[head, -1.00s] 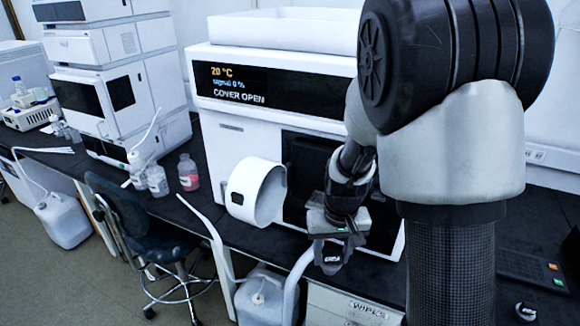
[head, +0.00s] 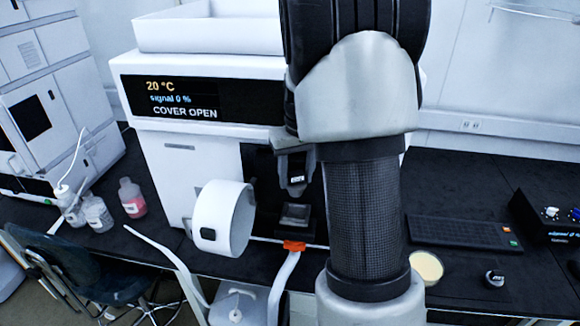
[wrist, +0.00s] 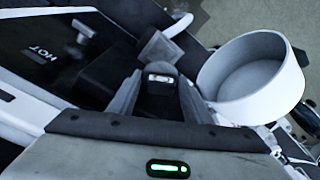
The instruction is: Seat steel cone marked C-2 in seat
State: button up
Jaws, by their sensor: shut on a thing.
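My gripper (head: 297,183) is in front of the dark opening of the white instrument (head: 185,165). Its grey fingers (wrist: 157,84) are shut on a small dark piece with a pale label (wrist: 160,78), which I take to be the steel cone. The mark on the label is too small to read, and the fingers hide most of the piece. A grey square metal block (head: 296,211) in the opening, perhaps the seat, lies just below my gripper, with a visible gap. The block also shows beyond the fingertips in the wrist view (wrist: 160,47).
The white round cover (head: 222,218) stands open to the left of the opening. An orange piece (head: 294,246) lies below the block. A small dark labelled piece (head: 494,279), a yellowish dish (head: 426,267) and a keypad (head: 462,232) are on the bench at right. A panel reads HOT (wrist: 50,55).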

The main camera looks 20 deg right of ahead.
aim_at(296, 195)
jog(key=shift+s+f+b, duration=0.2)
jog(key=shift+f+b, duration=0.25)
jog(key=shift+f, duration=0.15)
jog(key=shift+f+b, duration=1.9)
jog(key=shift+f, duration=0.8)
jog(key=shift+f+b, duration=0.3)
jog(key=shift+f, duration=0.05)
jog(key=o, duration=1.3)
jog(key=r, duration=0.5)
jog(key=s+r, duration=0.1)
jog(key=r, duration=0.5)
jog(key=s+r, duration=0.1)
jog(key=r, duration=0.5)
jog(key=shift+a+r, duration=0.1)
jog(key=shift+r, duration=0.05)
jog(key=shift+s, duration=0.1)
